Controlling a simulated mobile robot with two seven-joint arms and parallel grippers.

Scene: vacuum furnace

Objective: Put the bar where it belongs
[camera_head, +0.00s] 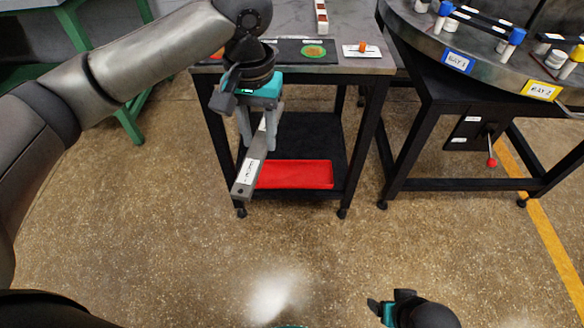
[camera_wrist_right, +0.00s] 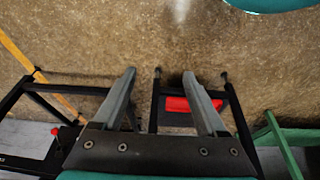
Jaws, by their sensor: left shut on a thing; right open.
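A grey metal bar (camera_head: 248,176) with white labels and a hole near its lower end hangs tilted in front of the small cart in the head view. My left gripper (camera_head: 259,136) is shut on the bar near its upper part and holds it clear of the floor. My right gripper shows only in part at the bottom of the head view. In the right wrist view my right gripper (camera_wrist_right: 160,95) is open and empty, with its fingers well apart over the floor. The bar is not seen in the right wrist view.
A black-framed cart (camera_head: 366,130) carries a dark mat, an orange-topped item and a red tray (camera_head: 310,175) on its lower shelf. To the right stands a round table (camera_head: 425,40) with "BAY 1" (camera_head: 457,62) and "BAY 2" (camera_head: 541,91) signs and several posts. The floor in front is clear.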

